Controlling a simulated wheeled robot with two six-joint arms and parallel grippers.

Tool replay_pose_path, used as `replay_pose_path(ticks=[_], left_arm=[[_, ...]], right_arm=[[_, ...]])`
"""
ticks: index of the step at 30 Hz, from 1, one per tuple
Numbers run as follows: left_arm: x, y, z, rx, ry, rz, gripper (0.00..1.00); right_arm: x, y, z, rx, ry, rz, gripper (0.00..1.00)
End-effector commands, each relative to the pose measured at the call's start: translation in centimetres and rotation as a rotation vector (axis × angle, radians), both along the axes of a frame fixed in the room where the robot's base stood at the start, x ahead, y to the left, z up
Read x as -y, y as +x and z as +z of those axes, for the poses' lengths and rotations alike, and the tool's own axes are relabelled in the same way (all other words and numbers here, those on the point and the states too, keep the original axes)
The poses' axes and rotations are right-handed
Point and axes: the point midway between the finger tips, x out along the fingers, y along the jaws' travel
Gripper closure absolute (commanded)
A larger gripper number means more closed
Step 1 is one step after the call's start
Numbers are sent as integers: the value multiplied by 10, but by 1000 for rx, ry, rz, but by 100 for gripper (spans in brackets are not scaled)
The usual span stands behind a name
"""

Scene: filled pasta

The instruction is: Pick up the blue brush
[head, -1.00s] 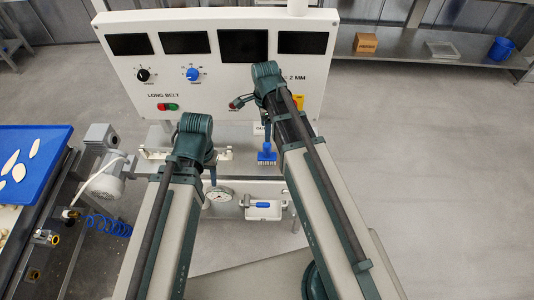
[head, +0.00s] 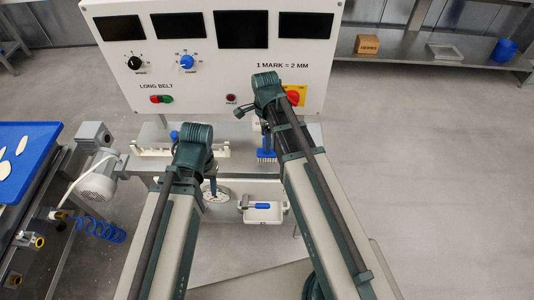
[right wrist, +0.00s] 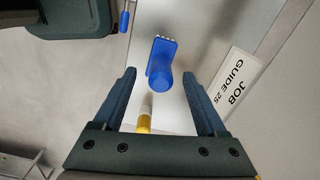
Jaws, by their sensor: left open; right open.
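The blue brush (head: 266,153), with pale bristles at its lower end, shows in the head view beside my right arm, below the control panel. In the right wrist view, the blue brush (right wrist: 161,62) lies between and slightly beyond the open fingertips, with a visible gap on each side. My right gripper (right wrist: 159,76) is open and empty; in the head view my arm hides most of it. My left gripper (head: 213,188) is mostly hidden behind its own arm, near the round dial gauge, with nothing seen in it.
A control panel (head: 200,78) with screens and knobs stands behind. A small white tray (head: 263,214) with a blue-handled tool sits below the brush. A motor (head: 98,185) and blue tray (head: 18,165) are at left. A job guide label (right wrist: 238,82) lies near the right fingers.

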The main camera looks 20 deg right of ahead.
Motion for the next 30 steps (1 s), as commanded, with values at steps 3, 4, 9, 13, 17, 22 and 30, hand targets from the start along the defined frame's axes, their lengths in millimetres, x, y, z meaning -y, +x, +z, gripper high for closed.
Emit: replay_pose_path(ticks=[3,4,9,13,17,22,30], left_arm=[[0,0,-8,0,0,0,50],[0,0,-11,0,0,0,50],[0,0,-31,0,0,0,50],[0,0,-47,0,0,0,50],[0,0,-53,0,0,0,50],[0,0,-51,0,0,0,50],[0,0,-51,0,0,0,50]], right_arm=[[1,0,-8,0,0,0,26],[1,0,-10,0,0,0,26],[4,1,-31,0,0,0,26],[4,1,-47,0,0,0,26],[4,1,-53,0,0,0,26],[4,1,-51,0,0,0,26],[4,1,-51,0,0,0,64]])
